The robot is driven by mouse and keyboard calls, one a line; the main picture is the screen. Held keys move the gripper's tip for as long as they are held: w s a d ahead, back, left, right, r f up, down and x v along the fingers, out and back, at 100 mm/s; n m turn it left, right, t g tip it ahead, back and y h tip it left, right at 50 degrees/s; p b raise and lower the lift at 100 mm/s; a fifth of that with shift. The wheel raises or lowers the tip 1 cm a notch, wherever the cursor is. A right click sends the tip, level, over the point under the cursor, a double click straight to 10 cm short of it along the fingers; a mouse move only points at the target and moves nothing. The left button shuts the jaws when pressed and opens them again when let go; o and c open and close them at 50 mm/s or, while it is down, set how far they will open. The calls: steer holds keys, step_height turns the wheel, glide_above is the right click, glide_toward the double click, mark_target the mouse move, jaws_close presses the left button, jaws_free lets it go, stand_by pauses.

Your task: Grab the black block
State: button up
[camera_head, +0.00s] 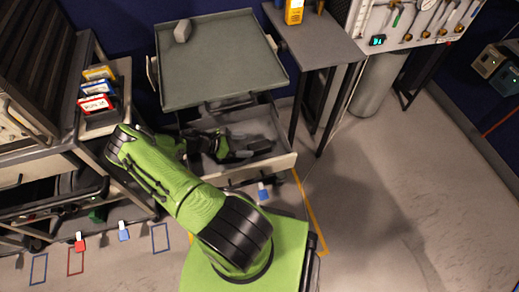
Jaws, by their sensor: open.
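A dark block (260,145), seemingly the black block, lies in the open grey drawer (285,162), toward its right side. My gripper (243,153) is inside the drawer at the end of my green arm, just left of the block. It is open, with its dark fingers pointing right toward the block. The fingers are small and dark here, so I cannot tell whether they touch the block or sit around it.
A grey tabletop (225,70) with a small grey block (182,31) overhangs the back of the drawer. A side table (318,45) stands right, with a yellow device (294,12). Shelving (105,125) stands left. The floor (400,200) at right is clear.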

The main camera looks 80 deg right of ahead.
mark_target(257, 146)
steer(key=b+x, duration=0.2)
steer(key=x, duration=0.5)
steer(key=shift+s+f, duration=0.15)
steer(key=shift+f, duration=0.15)
steer(key=shift+r, duration=0.1)
steer(key=c, duration=1.1)
